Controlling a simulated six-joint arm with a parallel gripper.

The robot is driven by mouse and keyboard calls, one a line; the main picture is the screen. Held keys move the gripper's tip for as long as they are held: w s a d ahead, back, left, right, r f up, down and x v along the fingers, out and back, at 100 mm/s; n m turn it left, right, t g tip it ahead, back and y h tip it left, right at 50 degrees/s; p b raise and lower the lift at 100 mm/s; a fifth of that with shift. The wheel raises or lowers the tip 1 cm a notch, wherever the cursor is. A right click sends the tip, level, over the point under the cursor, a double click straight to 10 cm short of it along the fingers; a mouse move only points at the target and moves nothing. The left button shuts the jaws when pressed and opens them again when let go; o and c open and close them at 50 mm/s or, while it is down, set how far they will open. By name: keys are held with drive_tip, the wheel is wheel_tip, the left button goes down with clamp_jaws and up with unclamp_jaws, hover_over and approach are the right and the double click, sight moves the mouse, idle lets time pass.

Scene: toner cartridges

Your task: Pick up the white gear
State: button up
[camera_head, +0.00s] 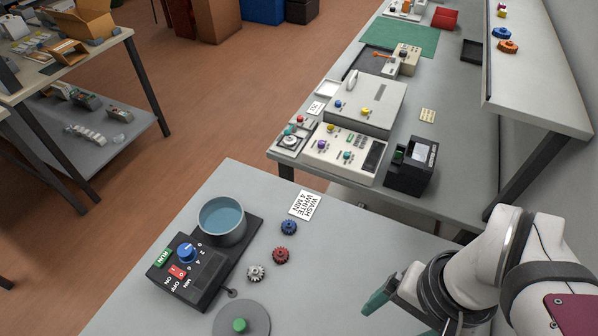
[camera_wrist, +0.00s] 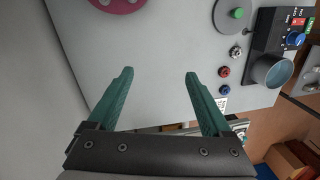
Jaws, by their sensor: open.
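The white gear (camera_head: 255,272) lies on the grey table, right of the black control box. It also shows in the wrist view (camera_wrist: 236,52), at the upper right. A red gear (camera_head: 281,256) and a blue gear (camera_head: 288,227) lie in a row beyond it; they show in the wrist view as the red gear (camera_wrist: 224,72) and the blue gear (camera_wrist: 224,90). My gripper (camera_head: 377,302) is at the lower right of the head view, apart from the gears. In the wrist view its green fingers (camera_wrist: 160,73) are wide apart with nothing between them.
A control box (camera_head: 197,272) with a blue knob and a water-filled pot (camera_head: 222,220) stand left of the gears. A grey disc (camera_head: 257,318) with a green knob lies near the white gear. A "WASH WHITE 4 MIN" card (camera_head: 305,205) lies behind. The table between gears and gripper is clear.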

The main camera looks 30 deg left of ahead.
drive_tip(key=w+a+n, duration=0.5)
drive_tip(key=a+n, duration=0.1)
drive_tip(key=n+h, duration=0.2)
drive_tip(key=n, duration=1.1)
hover_over(255, 271)
wheel_tip(255, 271, down, 7)
wheel_tip(255, 271, down, 16)
drive_tip(key=shift+r, duration=0.2)
clamp_jaws()
